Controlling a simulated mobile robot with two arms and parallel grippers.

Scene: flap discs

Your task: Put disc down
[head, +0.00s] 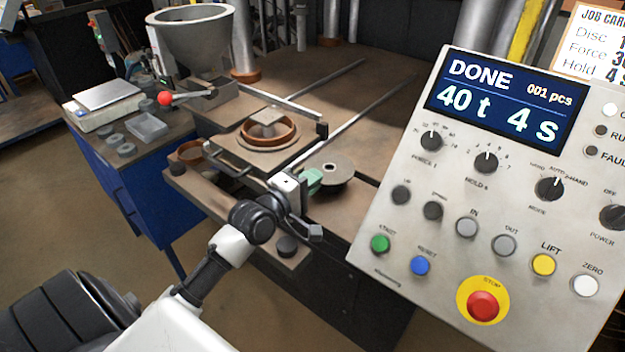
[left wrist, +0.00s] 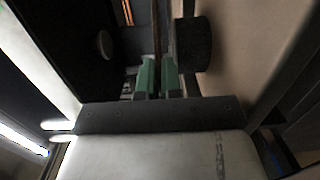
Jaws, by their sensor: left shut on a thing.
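A grey flap disc (head: 335,168) with a small centre hole lies flat at the front right of the brown press table. Something dark and round shows below it. My left gripper (head: 314,181), with green fingertips, is at the disc's left edge and shut on it. In the left wrist view the green fingers (left wrist: 158,78) stand close together around a thin edge. A dark, rough round thing (left wrist: 192,44) is just beside that edge, against a brown surface. Whether the disc touches what is below it, I cannot tell. My right gripper is not in view.
A control panel (head: 405,235) fills the right; its display reads DONE, 40 t, 4 S. Behind the gripper is a round brown mould (head: 266,133) with a square block.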

